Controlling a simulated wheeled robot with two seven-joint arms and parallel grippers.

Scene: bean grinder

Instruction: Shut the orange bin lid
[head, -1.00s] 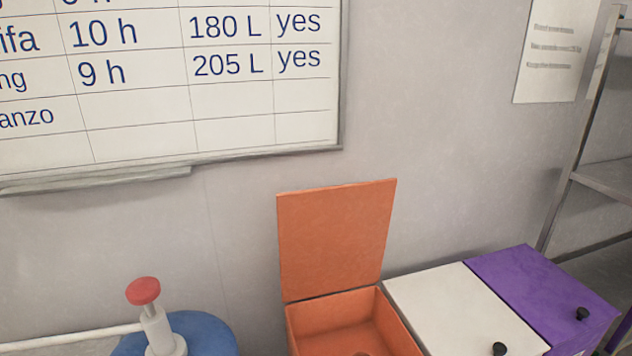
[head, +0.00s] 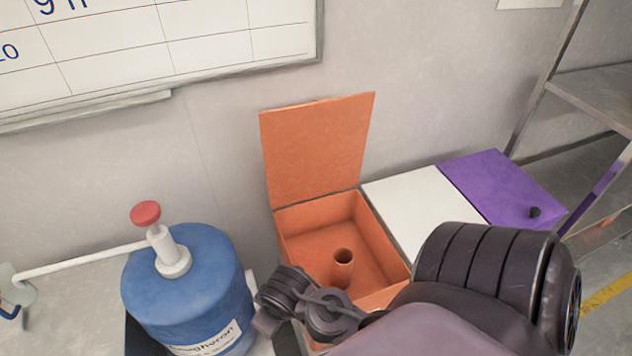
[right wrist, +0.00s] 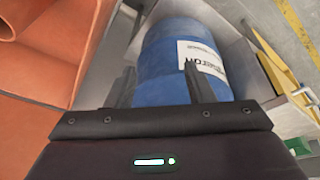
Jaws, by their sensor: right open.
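The orange bin (head: 380,298) stands against the wall in the head view, and its orange lid (head: 318,150) is up, roughly upright at the back edge. Inside the bin is a short orange hollow cylinder (head: 343,268). My right arm comes in from the lower right, and its wrist covers part of the bin's front. My right gripper (right wrist: 158,84) is open and empty in the right wrist view, with the blue drum beyond its fingers. An orange surface, apparently the bin, is at the left of that view. The lid is clear of the gripper. My left gripper is not in view.
A blue drum (head: 188,296) with a red-topped pump (head: 146,214) and white pipe stands left of the bin. A white-lidded bin (head: 415,205) and a purple-lidded bin (head: 500,188) adjoin it on the right. A metal shelf (head: 585,95) is at far right.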

